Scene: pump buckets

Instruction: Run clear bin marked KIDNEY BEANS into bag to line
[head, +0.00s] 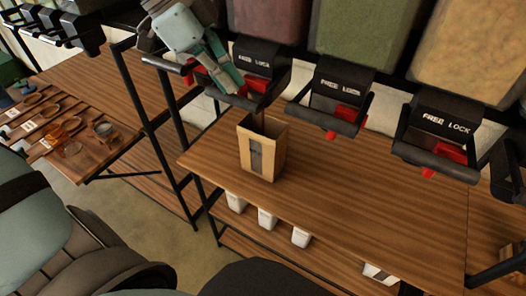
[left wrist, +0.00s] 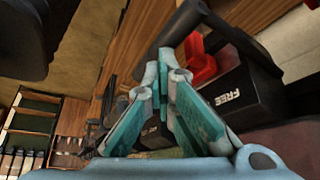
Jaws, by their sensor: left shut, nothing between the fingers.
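A brown paper bag (head: 250,152) with a dark front strip stands upright on the wooden counter (head: 345,188), under the leftmost visible dispenser (head: 262,60). A brown streak (head: 259,112) runs from that dispenser's spout into the bag's mouth. The bin above it (head: 268,18) looks reddish brown; its name label is not readable. My left gripper (head: 237,86) is shut and empty, with its fingertips at this dispenser's black lever frame and red part. The left wrist view shows the closed fingertips (left wrist: 170,62) beside the red part (left wrist: 200,62). My right gripper is not in view.
A green-filled bin (head: 350,30) and a tan-filled bin (head: 470,50) with similar dispensers stand to the right. White containers (head: 267,218) sit on the shelf below. A tray of scoops and jars (head: 75,140) lies at the left. The counter right of the bag is clear.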

